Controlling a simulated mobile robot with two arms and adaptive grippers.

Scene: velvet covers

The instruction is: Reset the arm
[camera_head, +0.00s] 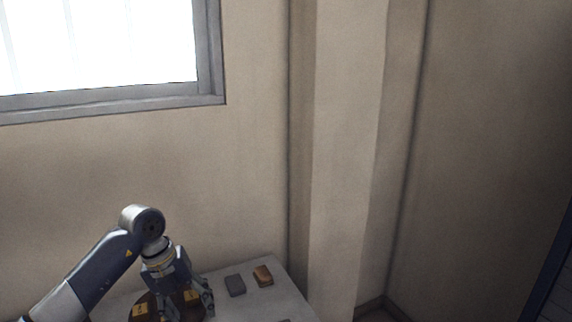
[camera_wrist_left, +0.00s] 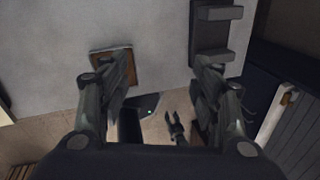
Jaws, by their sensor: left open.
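My left arm comes in from the lower left of the head view. Its gripper (camera_head: 208,302) hangs low over the grey table (camera_head: 245,306), close to a dark round thing with yellow-brown blocks that the arm partly hides. In the left wrist view the two fingers (camera_wrist_left: 164,84) are wide apart, with nothing between them. A small dark two-pronged shape (camera_wrist_left: 177,128) shows lower down in that view; it may be my right gripper, but I cannot tell for sure. My right arm does not show in the head view.
A grey block (camera_head: 235,285) and an orange-brown block (camera_head: 263,276) lie on the table, right of the gripper. In the left wrist view a brown square thing (camera_wrist_left: 112,68) and a dark bracket-like thing (camera_wrist_left: 214,38) are near the fingers. A wall with a window stands behind.

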